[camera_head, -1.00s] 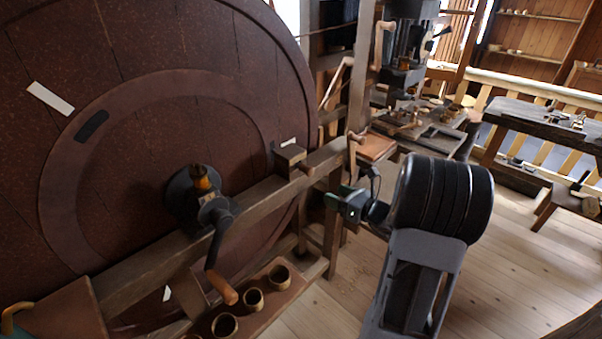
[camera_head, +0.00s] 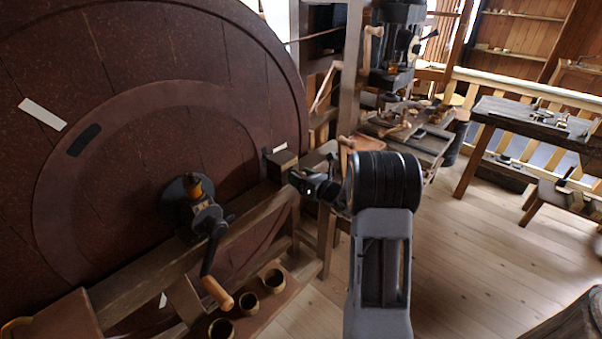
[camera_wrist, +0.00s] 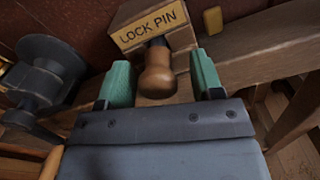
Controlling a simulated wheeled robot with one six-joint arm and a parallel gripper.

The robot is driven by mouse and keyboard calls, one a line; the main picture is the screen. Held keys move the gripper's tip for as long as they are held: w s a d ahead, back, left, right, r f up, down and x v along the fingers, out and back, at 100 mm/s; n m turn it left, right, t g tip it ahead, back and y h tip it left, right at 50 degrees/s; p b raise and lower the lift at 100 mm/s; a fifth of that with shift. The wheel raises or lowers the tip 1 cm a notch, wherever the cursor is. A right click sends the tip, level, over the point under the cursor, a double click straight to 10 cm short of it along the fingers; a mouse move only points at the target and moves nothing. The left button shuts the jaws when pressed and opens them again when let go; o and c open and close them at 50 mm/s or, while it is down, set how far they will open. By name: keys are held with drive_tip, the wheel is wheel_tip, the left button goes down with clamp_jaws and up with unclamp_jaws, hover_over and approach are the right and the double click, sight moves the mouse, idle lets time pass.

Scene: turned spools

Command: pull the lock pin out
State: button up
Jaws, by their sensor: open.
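The lock pin (camera_wrist: 156,72) has a round wooden knob on a dark shaft. In the wrist view its shaft enters a wooden block (camera_wrist: 183,38) with a yellow "LOCK PIN" label. My gripper (camera_wrist: 163,75) is open, with one green finger on each side of the knob and visible gaps between. In the head view the block (camera_head: 281,160) sits on the wooden beam beside the big wheel. My gripper (camera_head: 297,182) is right in front of it and hides the knob there.
The large dark red wheel (camera_head: 130,150) fills the left. A crank with a wooden handle (camera_head: 217,293) sticks out from its hub. Wooden cups (camera_head: 247,302) stand on a low shelf below.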

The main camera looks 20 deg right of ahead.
drive_tip(key=shift+w+a, duration=0.3)
drive_tip(key=shift+w, duration=0.25)
clamp_jaws()
